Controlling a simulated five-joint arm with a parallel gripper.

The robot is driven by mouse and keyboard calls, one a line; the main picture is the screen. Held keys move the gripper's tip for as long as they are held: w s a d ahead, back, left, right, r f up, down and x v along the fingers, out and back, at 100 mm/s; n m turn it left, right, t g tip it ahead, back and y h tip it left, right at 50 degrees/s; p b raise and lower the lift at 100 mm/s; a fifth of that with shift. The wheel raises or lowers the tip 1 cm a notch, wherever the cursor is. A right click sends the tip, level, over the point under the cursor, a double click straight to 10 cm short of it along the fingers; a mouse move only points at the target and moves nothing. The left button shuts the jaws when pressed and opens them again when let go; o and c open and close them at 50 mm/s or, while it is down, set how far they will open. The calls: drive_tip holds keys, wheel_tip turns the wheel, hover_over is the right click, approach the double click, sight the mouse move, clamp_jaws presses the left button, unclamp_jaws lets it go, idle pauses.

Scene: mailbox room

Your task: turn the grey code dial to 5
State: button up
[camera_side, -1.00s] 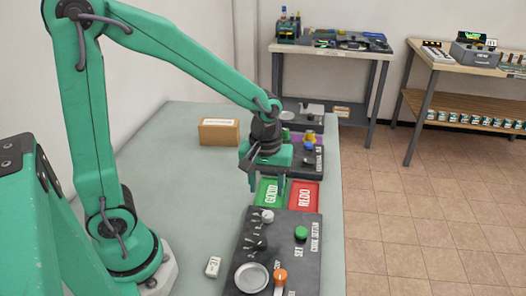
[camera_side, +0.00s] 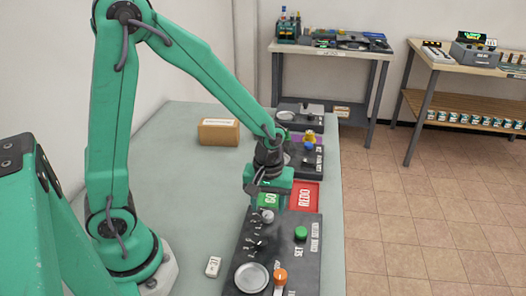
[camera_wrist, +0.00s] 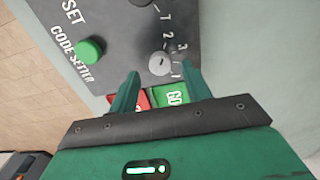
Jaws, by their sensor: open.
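The grey code dial (camera_side: 267,216) is a small round knob at the far end of the dark code setter panel (camera_side: 308,270), with white numbers beside it. The wrist view shows the dial (camera_wrist: 160,63) near 1, 2 and 3; I cannot tell which number it points to. My gripper (camera_side: 268,205) hangs just beyond the dial, fingers down. In the wrist view my open gripper (camera_wrist: 163,74) has one finger on either side of the dial in the picture, holding nothing. I cannot tell the exact height gap.
A green SET button (camera_side: 301,233), a black knob (camera_side: 260,245), a round silver plate (camera_side: 251,278) and an orange-topped lever (camera_side: 281,277) share the panel. Behind it lie a green pad (camera_side: 268,200) and a red REDO pad (camera_side: 304,195). A cardboard box (camera_side: 219,132) stands further back.

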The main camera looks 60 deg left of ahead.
sight(268, 216)
drive_tip(key=shift+f, duration=1.25)
drive_tip(key=shift+c, duration=0.2)
drive_tip(key=c, duration=1)
